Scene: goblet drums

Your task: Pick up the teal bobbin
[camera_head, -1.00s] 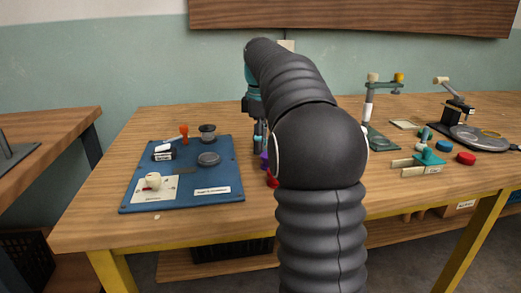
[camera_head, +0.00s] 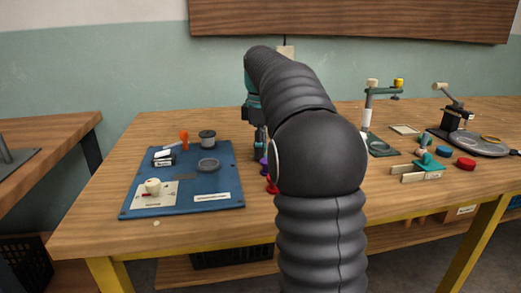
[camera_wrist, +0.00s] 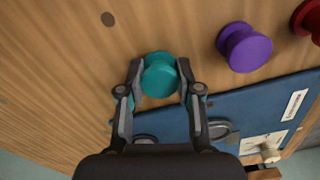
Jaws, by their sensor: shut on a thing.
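The teal bobbin (camera_wrist: 159,75) shows in the wrist view between the two fingers of my gripper (camera_wrist: 159,80), which is shut on it. I cannot tell whether the bobbin touches the table or is just above it. A purple bobbin (camera_wrist: 244,48) stands to the right of the teal one in the wrist view, apart from my fingers. It also shows in the head view (camera_head: 263,162).
A red bobbin (camera_head: 271,184) stands near the purple one. A blue board (camera_head: 215,180) with small parts lies left of my gripper. A red disc (camera_head: 466,163), a blue disc (camera_head: 444,151) and a teal fixture (camera_head: 428,164) stand to the right.

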